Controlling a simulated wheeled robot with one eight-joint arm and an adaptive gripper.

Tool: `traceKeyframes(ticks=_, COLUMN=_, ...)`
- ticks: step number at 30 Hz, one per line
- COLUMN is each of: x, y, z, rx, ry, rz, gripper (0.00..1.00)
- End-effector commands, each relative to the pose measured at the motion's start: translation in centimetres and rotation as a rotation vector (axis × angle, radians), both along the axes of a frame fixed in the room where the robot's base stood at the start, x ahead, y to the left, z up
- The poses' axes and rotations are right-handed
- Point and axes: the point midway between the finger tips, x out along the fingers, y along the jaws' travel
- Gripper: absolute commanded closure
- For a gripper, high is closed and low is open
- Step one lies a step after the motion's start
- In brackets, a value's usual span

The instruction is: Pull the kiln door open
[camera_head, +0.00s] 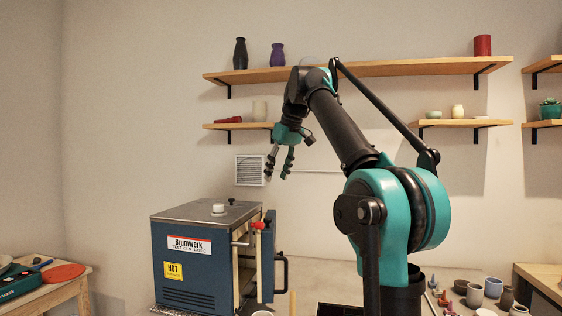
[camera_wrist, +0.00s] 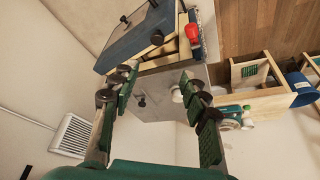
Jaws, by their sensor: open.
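The kiln (camera_head: 186,268) is a blue box with a grey metal top, standing at the lower left of the head view. Its blue door (camera_head: 267,255) is on the right side and stands ajar, with pale lining showing in the gap. A black bar handle (camera_head: 284,272) is on the door's outer face. In the wrist view the door (camera_wrist: 140,38) is at the top, beyond my fingertips. My gripper (camera_head: 277,174) is open and empty, pointing down, well above the kiln and apart from the handle. It also frames the kiln top in the wrist view (camera_wrist: 158,77).
A white plug (camera_head: 218,208) sits on the kiln top, and a red knob (camera_head: 258,225) is at the door's upper edge. Wall shelves (camera_head: 350,68) with vases are behind my arm. Small pots (camera_head: 475,294) stand at the lower right. The air around my gripper is clear.

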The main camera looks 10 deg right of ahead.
Motion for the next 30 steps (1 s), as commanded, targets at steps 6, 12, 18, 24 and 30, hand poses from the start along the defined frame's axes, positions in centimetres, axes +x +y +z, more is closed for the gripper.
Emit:
traceKeyframes(ticks=6, x=-0.4, y=-0.3, z=1.3, rx=0.000, ry=0.000, rz=0.000, gripper=0.55)
traceKeyframes(ticks=12, x=-0.8, y=-0.6, z=2.5, rx=0.000, ry=0.000, rz=0.001, gripper=0.55)
traceKeyframes(ticks=18, x=-1.1, y=-0.9, z=3.5, rx=0.000, ry=0.000, rz=0.000, gripper=0.55)
traceKeyframes(ticks=24, x=-1.3, y=-1.0, z=3.8, rx=0.000, ry=0.000, rz=0.000, gripper=0.55)
traceKeyframes(ticks=30, x=-1.3, y=-1.0, z=3.7, rx=0.000, ry=0.000, rz=0.000, gripper=0.55)
